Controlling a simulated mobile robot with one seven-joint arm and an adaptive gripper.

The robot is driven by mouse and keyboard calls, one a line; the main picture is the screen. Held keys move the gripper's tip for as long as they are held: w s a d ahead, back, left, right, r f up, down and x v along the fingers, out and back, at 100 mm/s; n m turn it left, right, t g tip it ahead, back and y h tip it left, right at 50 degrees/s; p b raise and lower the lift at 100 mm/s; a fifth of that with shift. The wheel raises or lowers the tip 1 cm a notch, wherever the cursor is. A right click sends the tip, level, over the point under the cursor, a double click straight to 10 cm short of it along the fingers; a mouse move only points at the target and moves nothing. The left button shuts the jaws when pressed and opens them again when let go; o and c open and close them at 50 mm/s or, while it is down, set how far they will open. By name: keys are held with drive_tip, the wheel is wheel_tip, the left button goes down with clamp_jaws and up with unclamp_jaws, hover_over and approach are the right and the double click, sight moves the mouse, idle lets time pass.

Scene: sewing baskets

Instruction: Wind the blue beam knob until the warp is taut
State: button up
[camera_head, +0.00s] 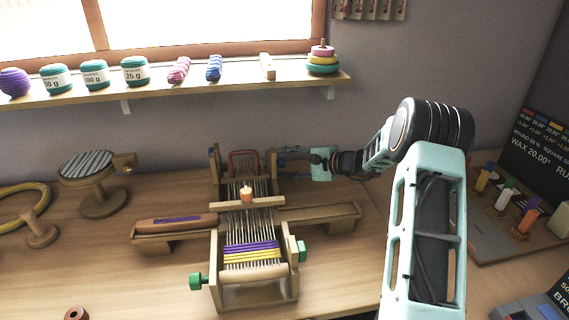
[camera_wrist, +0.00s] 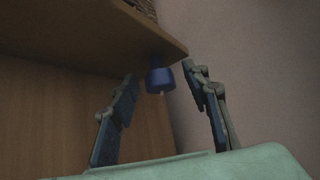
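The wooden loom (camera_head: 262,290) stands mid-table in the head view, with pale warp threads (camera_head: 258,219) running along it and a purple and yellow woven band (camera_head: 252,252) at its near end. The blue beam knob (camera_wrist: 160,80) shows in the wrist view between my two dark fingers, with gaps on both sides. My gripper (camera_head: 284,163) reaches in from the right at the loom's far end, and it also shows in the wrist view (camera_wrist: 160,74). It is open. In the head view I cannot tell the knob from my fingers. How taut the warp is cannot be told.
Green knobs (camera_head: 195,281) flank the loom's near end. A small orange-topped piece (camera_head: 246,194) sits over the warp. A shuttle (camera_head: 177,222) lies on the left arm. A round stand (camera_head: 97,196) is left; a sample board (camera_head: 487,226) is right.

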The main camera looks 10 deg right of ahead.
drive_tip(key=c, duration=1.1)
drive_tip(key=g+p, duration=0.1)
drive_tip(key=p, duration=0.2)
drive_tip(key=shift+r+m, duration=0.4)
drive_tip(key=shift+c, duration=0.2)
drive_tip(key=g+p, duration=0.1)
drive_tip(key=p, duration=0.2)
drive_tip(key=shift+w+m+h, duration=0.1)
drive_tip(key=shift+m+h, duration=0.3)
drive_tip(key=shift+f+g+p, duration=0.25)
drive_tip(key=shift+g+p, duration=0.2)
drive_tip(key=shift+g, duration=0.05)
drive_tip(key=o, duration=1.2)
drive_tip(key=shift+c, duration=0.2)
